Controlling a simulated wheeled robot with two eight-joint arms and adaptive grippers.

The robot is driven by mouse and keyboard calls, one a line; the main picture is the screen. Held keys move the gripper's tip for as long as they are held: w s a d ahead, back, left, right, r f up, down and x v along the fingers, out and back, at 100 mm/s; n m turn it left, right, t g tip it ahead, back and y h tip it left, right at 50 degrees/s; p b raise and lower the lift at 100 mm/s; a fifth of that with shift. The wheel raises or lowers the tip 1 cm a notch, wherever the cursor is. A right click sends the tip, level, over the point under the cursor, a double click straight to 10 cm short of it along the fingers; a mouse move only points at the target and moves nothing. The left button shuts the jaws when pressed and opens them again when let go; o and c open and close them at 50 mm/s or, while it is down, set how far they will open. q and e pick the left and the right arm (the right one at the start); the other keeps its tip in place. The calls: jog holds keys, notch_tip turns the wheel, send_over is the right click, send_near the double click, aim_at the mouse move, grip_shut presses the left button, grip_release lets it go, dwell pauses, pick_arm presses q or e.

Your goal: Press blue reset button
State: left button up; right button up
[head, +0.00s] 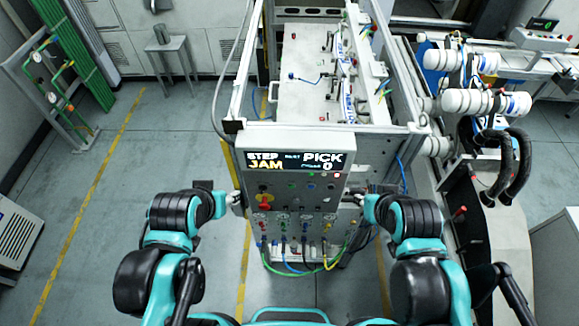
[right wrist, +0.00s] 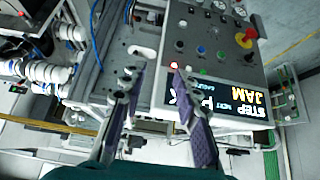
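The control panel (head: 295,150) stands in front of me, with a display reading STEP JAM and PICK 0. In the right wrist view the panel (right wrist: 225,72) appears upside down. A small blue button (right wrist: 201,50) shows there among other buttons; in the head view the buttons are too small to tell apart surely. My right gripper (right wrist: 160,78) is open, its fingers apart and empty, near the panel's side edge and lit red lamp. In the head view my right gripper (head: 354,199) is at the panel's right side. My left gripper (head: 236,204) is at its left side, fingers unclear.
A yellow and red knob (head: 265,198) sits on the panel's left side. Coloured hoses (head: 300,270) hang below the panel. A framed machine (head: 310,90) stands behind it. White rolls (head: 485,102) are at the right.

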grip_shut()
jog(key=shift+f, duration=0.1)
dwell(1.2)
